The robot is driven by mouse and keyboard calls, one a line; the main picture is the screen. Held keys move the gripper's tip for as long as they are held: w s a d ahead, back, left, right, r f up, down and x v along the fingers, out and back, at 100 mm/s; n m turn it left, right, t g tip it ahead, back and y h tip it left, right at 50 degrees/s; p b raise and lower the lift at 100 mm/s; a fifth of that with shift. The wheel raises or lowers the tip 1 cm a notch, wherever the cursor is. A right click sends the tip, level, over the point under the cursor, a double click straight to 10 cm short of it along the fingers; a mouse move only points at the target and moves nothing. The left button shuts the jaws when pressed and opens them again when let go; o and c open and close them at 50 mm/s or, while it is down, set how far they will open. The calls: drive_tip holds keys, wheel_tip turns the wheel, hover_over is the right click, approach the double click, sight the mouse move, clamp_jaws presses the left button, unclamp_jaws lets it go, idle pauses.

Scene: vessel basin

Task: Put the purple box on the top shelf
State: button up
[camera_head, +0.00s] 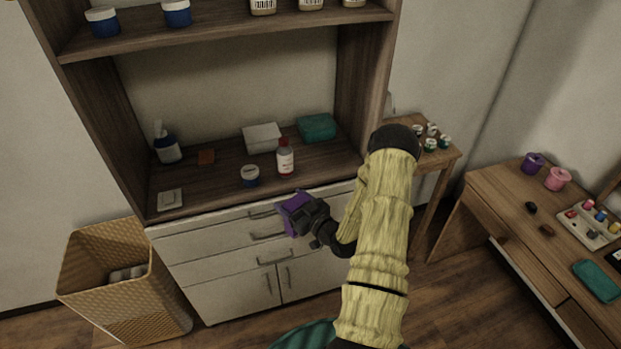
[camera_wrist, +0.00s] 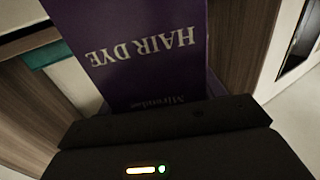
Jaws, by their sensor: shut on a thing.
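The purple box (camera_head: 290,213) is in my gripper (camera_head: 304,216), in front of the cabinet's drawers and just below counter height in the head view. In the wrist view the purple box (camera_wrist: 145,50) fills the middle, with "HAIR DYE" printed on it upside down. My gripper (camera_wrist: 165,120) is shut on its near end. The top shelf (camera_head: 230,32) runs across the upper part of the cabinet. Blue-and-white jars (camera_head: 103,22) stand at its left, and bottles with barcode labels (camera_head: 311,4) stand toward its right, cut by the picture's edge.
The counter (camera_head: 215,185) below holds a white-and-red bottle (camera_head: 285,160), a small jar (camera_head: 250,176), a white box (camera_head: 262,138), a teal box (camera_head: 317,127) and a pump bottle (camera_head: 168,148). A wicker basket (camera_head: 130,290) stands at left. A wooden desk (camera_head: 500,210) is at right.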

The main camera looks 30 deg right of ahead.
drive_tip(key=s+a+f+n+y, duration=0.1)
drive_tip(key=s+a+f+y, duration=0.1)
drive_tip(key=a, duration=0.6)
drive_tip(key=s+a+f+n+g+y, duration=0.1)
drive_tip(key=s+a+f+n+y, duration=0.1)
drive_tip(key=a, duration=0.6)
drive_tip(key=s+f+y, duration=0.1)
drive_tip(key=s+f, duration=0.1)
drive_tip(key=s, duration=0.1)
drive_tip(key=shift+g, duration=0.3)
drive_tip(key=shift+s+f, duration=0.1)
drive_tip(key=shift+s, duration=0.05)
